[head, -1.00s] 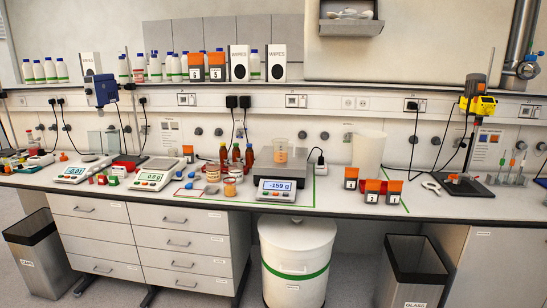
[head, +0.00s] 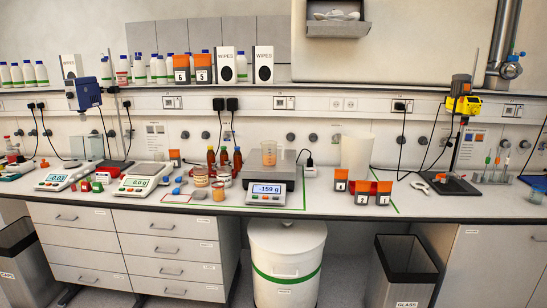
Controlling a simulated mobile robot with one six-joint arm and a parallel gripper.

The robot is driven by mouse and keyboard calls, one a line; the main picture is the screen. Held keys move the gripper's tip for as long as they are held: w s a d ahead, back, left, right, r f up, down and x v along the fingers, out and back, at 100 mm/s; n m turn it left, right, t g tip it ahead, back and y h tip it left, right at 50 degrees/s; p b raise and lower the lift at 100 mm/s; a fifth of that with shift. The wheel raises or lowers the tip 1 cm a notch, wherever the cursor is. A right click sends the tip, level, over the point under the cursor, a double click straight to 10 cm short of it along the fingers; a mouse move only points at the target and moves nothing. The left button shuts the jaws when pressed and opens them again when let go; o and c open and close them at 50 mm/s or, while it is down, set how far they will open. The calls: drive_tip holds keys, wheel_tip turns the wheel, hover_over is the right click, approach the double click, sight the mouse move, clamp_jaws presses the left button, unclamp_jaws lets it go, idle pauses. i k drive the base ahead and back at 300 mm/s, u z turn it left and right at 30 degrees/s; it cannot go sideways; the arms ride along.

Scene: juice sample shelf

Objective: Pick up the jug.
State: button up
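A clear beaker (head: 269,154) with orange graduations stands on the plate of a balance (head: 268,193) whose display reads -159 g. The beaker also resembles a small jug; I cannot tell whether it has a handle. My gripper is not in view.
Orange numbered boxes (head: 362,193) stand close in front of the tall vessel. Brown bottles (head: 224,160) and small jars (head: 201,177) crowd the balance's left. A stirrer on a stand (head: 465,105) is at right. Bins (head: 400,272) stand below the bench.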

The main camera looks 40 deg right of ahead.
sight(269, 148)
drive_tip(key=i, duration=0.85)
drive_tip(key=u, duration=0.05)
